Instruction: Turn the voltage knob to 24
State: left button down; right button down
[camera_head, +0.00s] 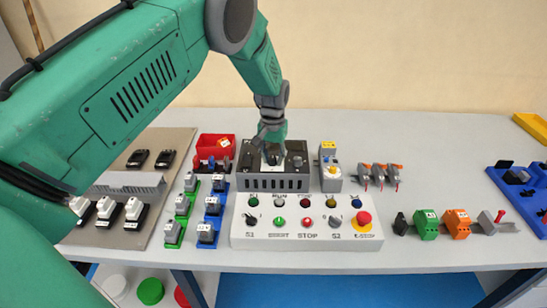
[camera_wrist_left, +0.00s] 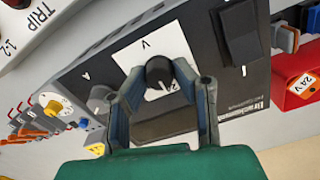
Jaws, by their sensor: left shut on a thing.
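The black voltage knob (camera_wrist_left: 159,71) sits on a white dial plate marked V (camera_wrist_left: 146,52) on the dark top of the power supply (camera_wrist_left: 100,68). My left gripper (camera_wrist_left: 160,78) is shut on the knob, one finger on each side. In the head view my left gripper (camera_head: 271,137) reaches down onto the power supply (camera_head: 272,183), and the knob is hidden there. My right gripper is not in view.
A white button box (camera_head: 305,239) stands in front, a grey box with a yellow dial (camera_head: 331,172) to the right, a red bin (camera_head: 216,143) to the left.

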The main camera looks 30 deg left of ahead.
aim_at(273, 157)
pick_arm(q)
jog(key=shift+w+a+r, duration=0.1)
jog(key=shift+w+r, duration=0.1)
jog(key=shift+r, duration=0.05)
jog(key=c, duration=1.3)
grip_release()
jog(key=shift+f, duration=0.1)
jog(key=shift+s, duration=0.1)
jog(key=shift+r, duration=0.35)
notch_tip(273, 157, up, 11)
jog(key=shift+r, duration=0.1)
